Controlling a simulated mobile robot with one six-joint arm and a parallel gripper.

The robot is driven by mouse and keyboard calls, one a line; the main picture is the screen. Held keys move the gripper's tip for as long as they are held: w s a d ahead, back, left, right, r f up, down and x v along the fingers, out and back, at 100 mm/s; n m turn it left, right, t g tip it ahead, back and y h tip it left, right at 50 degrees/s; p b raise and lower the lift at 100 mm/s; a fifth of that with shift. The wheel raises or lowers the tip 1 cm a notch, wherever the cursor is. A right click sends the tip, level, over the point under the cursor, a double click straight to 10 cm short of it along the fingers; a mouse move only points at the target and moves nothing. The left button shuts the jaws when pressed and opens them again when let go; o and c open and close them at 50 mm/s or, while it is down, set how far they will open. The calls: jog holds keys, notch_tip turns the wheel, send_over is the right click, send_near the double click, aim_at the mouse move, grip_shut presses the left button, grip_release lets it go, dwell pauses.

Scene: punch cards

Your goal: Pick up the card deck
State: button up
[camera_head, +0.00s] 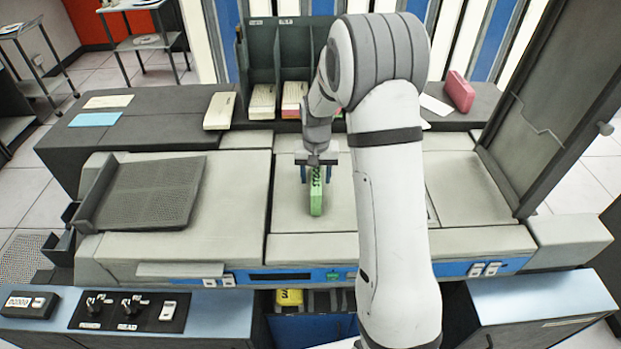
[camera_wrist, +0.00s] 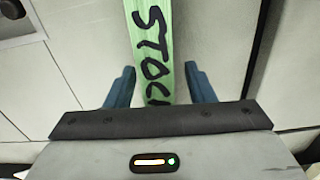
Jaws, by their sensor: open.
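A green card deck (camera_head: 316,198) with dark hand lettering on its top edge stands on the flat light-grey top of the machine. The deck (camera_wrist: 156,50) also shows in the wrist view, where its lettering begins "STOC" and the rest is hidden by my gripper. My gripper (camera_head: 317,172) is directly over the deck's far end. In the wrist view my gripper's two blue fingers (camera_wrist: 160,82) are apart, one on each side of the deck, with a visible gap on both sides. Whether the fingertips reach below its top edge is hard to tell.
A sloped dark tray (camera_head: 150,192) is on the machine's left. A dark divided rack (camera_head: 262,55) holding card stacks stands behind. A tall dark panel (camera_head: 560,90) rises at right.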

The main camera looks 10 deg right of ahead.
grip_shut()
dwell(0.5)
jog(key=shift+r, duration=0.1)
